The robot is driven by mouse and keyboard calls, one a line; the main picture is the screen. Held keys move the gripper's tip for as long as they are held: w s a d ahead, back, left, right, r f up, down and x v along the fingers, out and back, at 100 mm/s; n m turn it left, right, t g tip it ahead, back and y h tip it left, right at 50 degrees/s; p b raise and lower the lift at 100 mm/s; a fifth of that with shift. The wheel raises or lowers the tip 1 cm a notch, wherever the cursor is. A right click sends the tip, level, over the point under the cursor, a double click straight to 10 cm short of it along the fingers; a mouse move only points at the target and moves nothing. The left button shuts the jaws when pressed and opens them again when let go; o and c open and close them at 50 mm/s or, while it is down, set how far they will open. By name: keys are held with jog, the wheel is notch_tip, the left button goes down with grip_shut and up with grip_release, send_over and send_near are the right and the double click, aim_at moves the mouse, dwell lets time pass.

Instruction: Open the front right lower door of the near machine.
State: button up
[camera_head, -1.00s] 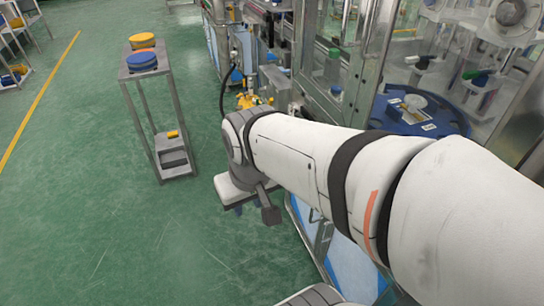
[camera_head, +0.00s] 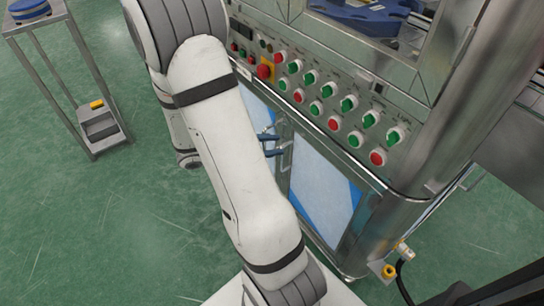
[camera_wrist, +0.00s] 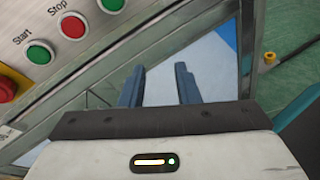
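The near machine's front has two lower doors below its button panel. The front right lower door (camera_head: 322,190) has a metal frame around a white and blue panel and looks closed in the head view. Its upright metal handle (camera_head: 286,155) is near the door's left edge. My gripper (camera_head: 270,145) is at the handle's left side, with its blue fingers apart. I cannot tell whether they touch the handle. In the wrist view my gripper (camera_wrist: 160,72) is open, with the white panel behind the gap. No handle is clearly visible between the fingers there.
The button panel (camera_head: 325,100), with red and green buttons and a red emergency stop (camera_head: 264,71), is just above the doors. The left lower door (camera_head: 256,112) is partly hidden by my arm. A metal stand (camera_head: 85,85) is at the left. Green floor (camera_head: 80,230) is open there.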

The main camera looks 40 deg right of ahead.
jog(key=w+d+f+n+t+h+b, duration=0.25)
jog(key=f+n+b, duration=0.2)
jog(key=f, duration=0.55)
jog(key=w+d+f+n+t+h+b, duration=0.1)
jog(key=w+f+n+t+h+b, duration=0.25)
jog(key=f, duration=0.55)
jog(key=n+t+y+b, duration=0.1)
jog(key=y, duration=0.1)
send_over(281, 170)
jog(key=shift+w+d+f, duration=0.2)
jog(key=shift+w+d, duration=0.05)
jog(key=shift+c, duration=0.3)
grip_shut()
